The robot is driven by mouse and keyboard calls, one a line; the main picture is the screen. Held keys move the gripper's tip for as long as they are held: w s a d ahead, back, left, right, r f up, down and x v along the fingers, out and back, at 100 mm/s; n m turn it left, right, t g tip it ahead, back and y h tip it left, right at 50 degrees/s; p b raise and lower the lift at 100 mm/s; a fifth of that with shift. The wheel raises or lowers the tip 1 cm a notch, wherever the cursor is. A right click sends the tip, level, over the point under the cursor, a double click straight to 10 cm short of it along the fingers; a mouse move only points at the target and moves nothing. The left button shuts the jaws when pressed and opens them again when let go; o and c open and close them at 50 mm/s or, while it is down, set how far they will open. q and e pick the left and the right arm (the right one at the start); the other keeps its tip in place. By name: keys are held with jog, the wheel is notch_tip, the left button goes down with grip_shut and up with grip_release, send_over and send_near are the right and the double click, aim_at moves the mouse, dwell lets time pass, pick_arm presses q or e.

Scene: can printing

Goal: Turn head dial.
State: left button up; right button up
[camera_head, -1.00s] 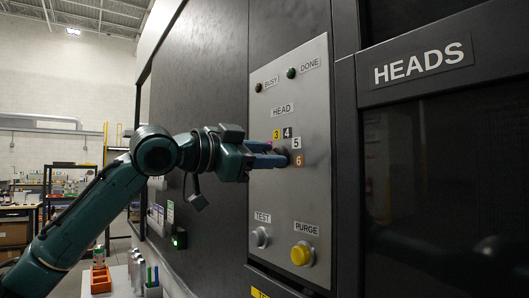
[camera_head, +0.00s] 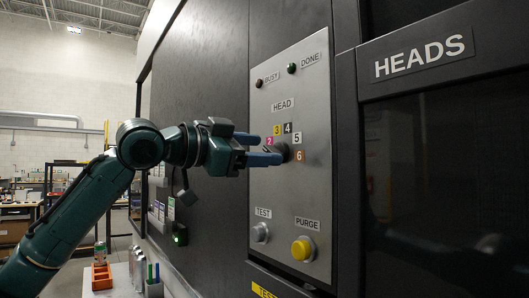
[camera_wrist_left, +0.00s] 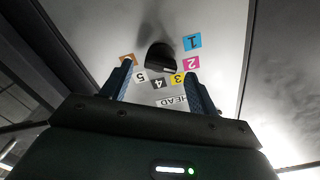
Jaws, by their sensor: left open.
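The head dial (camera_head: 281,151) is a dark knob on the grey control panel (camera_head: 317,205), ringed by coloured number labels. In the head view it is partly hidden behind my left gripper (camera_head: 264,149). In the left wrist view the whole dial (camera_wrist_left: 160,57) shows just beyond the fingertips, between labels 1, 2, 3, 4, 5 and a partly hidden orange one. My left gripper (camera_wrist_left: 160,75) is open, its blue fingers spread to either side of the dial's line, with nothing between them. My right gripper is not in view.
BUSY (camera_head: 259,83) and DONE (camera_head: 292,68) lamps sit above the dial. A silver TEST button (camera_head: 261,232) and a yellow PURGE button (camera_head: 303,249) sit below. A dark HEADS window (camera_head: 450,190) is at right. An orange tray (camera_head: 101,277) stands low at left.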

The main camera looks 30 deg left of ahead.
pick_arm(q)
jog(key=b+v, duration=0.2)
jog(key=v, duration=0.9)
jog(key=shift+s, duration=0.1)
